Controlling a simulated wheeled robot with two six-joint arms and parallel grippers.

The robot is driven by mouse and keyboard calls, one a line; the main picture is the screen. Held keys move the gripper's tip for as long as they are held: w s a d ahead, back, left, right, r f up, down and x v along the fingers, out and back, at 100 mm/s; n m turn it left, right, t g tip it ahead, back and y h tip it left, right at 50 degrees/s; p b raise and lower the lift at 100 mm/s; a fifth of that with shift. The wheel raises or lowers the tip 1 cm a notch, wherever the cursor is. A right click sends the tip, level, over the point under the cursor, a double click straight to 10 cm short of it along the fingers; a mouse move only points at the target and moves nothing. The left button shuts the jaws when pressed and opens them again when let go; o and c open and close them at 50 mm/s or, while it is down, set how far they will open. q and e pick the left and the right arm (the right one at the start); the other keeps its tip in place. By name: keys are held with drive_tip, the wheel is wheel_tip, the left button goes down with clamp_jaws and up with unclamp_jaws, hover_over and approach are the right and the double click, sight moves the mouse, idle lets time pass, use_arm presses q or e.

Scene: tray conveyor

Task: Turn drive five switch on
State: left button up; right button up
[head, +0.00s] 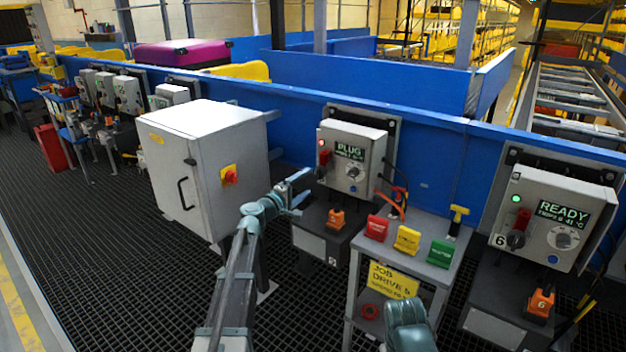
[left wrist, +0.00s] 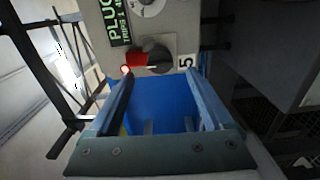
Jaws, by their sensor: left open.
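The drive five box (head: 351,160) is grey, with a green-lettered PLUG display (head: 350,151) and a small red light. Its switch (head: 323,166) is a dark knob with a red part, at the box's lower left. In the left wrist view the same switch (left wrist: 154,59) shows beside a "5" label (left wrist: 186,61), just beyond the fingertips. My left gripper (head: 306,184) is open and empty, close in front of the switch and apart from it. Its two fingers (left wrist: 158,78) frame the area under the knob in the left wrist view.
An orange plug (head: 336,218) is below the box. A grey stand (head: 447,248) holds red, yellow and green tags and a yellow JOB DRIVE 5 sign (head: 393,281). The drive 6 box (head: 556,219) reads READY with a green light. A grey cabinet (head: 196,165) stands left.

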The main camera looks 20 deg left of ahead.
use_arm(q)
drive_tip(key=v, duration=0.7)
drive_tip(key=shift+s, duration=0.15)
drive_tip(key=s+d+m+g+h+p, duration=0.1)
drive_tip(key=s+d+m+g+p, duration=0.6)
drive_tip(key=d, duration=0.6)
drive_tip(key=s+d+m+g+h+p, duration=0.1)
drive_tip(key=s+d+m+g+p, duration=0.4)
drive_tip(key=s+d+p, duration=0.65)
drive_tip(key=s+r+m+g+y+p, duration=0.2)
drive_tip(key=s+y+p, duration=0.1)
drive_tip(key=s, duration=0.5)
drive_tip(key=s+r+m+g+y+p, duration=0.1)
drive_tip(key=s+m+g+y+p, duration=0.2)
drive_tip(key=s+y, duration=0.3)
drive_tip(key=shift+s+d+r+m+y+p, duration=0.3)
drive_tip(key=shift+s+d+r+p, duration=0.15)
drive_tip(key=shift+s, duration=0.5)
